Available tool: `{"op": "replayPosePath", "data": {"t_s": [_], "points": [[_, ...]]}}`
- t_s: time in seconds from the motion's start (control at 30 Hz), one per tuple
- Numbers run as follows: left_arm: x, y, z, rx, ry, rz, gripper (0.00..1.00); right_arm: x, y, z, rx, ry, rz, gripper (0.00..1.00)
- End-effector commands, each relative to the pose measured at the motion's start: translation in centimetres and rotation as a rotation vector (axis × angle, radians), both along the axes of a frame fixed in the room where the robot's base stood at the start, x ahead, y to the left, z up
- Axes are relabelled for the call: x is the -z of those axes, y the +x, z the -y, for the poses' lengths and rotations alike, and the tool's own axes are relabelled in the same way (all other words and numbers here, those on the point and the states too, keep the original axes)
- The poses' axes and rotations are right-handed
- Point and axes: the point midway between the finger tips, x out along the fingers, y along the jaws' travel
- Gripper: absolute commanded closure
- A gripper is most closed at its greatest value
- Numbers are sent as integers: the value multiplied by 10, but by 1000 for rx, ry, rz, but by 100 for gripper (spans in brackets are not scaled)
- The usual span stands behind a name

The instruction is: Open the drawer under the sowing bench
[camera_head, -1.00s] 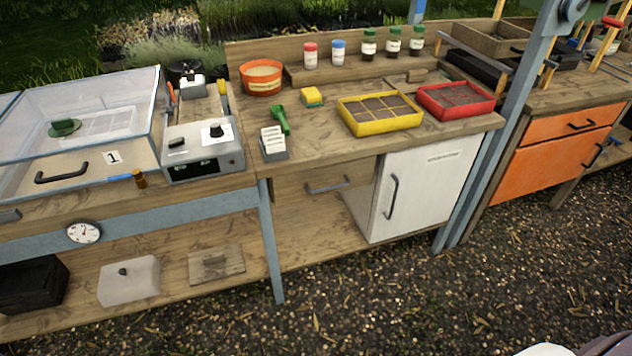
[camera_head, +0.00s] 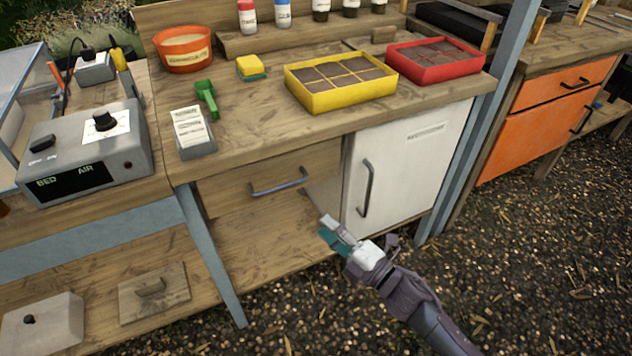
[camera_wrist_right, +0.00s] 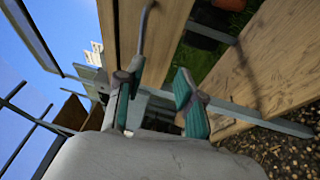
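The wooden drawer (camera_head: 232,190) is under the sowing bench (camera_head: 245,135), left of a white cabinet door. It looks shut. Its grey bar handle (camera_head: 278,182) is on the front. My right gripper (camera_head: 330,232) is in front of the bench, below and right of the handle, apart from it. In the right wrist view, the right gripper (camera_wrist_right: 157,100) has its two teal-padded fingers spread with nothing between them. The drawer handle (camera_wrist_right: 143,38) shows beyond the fingers, nearer the left one. My left gripper is not in view.
The white cabinet door (camera_head: 410,165) has its own upright handle. A blue-grey post (camera_head: 480,130) stands to its right and a bench leg (camera_head: 210,260) to the drawer's left. Seed trays, a label box (camera_head: 192,138) and an orange pot (camera_head: 182,50) stand on the bench. The gravel in front is clear.

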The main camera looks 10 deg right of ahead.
Motion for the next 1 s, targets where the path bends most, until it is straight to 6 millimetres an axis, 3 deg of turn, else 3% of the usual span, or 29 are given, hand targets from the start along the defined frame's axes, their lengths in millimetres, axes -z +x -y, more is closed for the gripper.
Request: {"op": "replayPosePath", "data": {"t_s": [0.1,0.23,0.7,1.0], "points": [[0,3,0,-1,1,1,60,-19,-5,-13,-43,-32,90,63],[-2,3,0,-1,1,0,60,-25,4,-21,-46,-36,100,63],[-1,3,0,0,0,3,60,-40,74,-81,-44,-32,95,63],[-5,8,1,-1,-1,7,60,-44,96,-99,-42,-33,92,63]]}}
